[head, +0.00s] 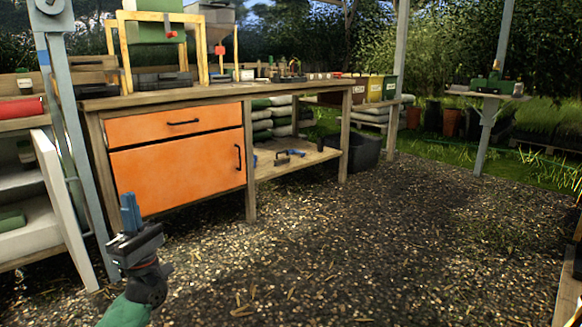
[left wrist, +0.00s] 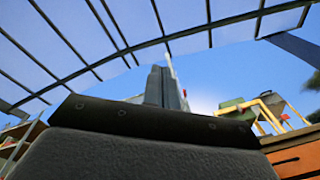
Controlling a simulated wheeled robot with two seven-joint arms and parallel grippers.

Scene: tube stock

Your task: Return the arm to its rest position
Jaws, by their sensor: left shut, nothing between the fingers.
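My left gripper (head: 131,212) is at the lower left of the head view, with its blue-grey fingers pointing up and pressed together. It is shut and empty, in front of the orange cabinet and apart from it. In the left wrist view the closed fingers (left wrist: 166,88) point up toward the roof frame and sky. My right gripper is in neither view.
A wooden workbench (head: 215,94) with an orange drawer and door (head: 180,170) stands behind the gripper. A grey post (head: 75,150) and shelves (head: 20,125) are at the left. The gravel floor (head: 350,250) is clear to the right.

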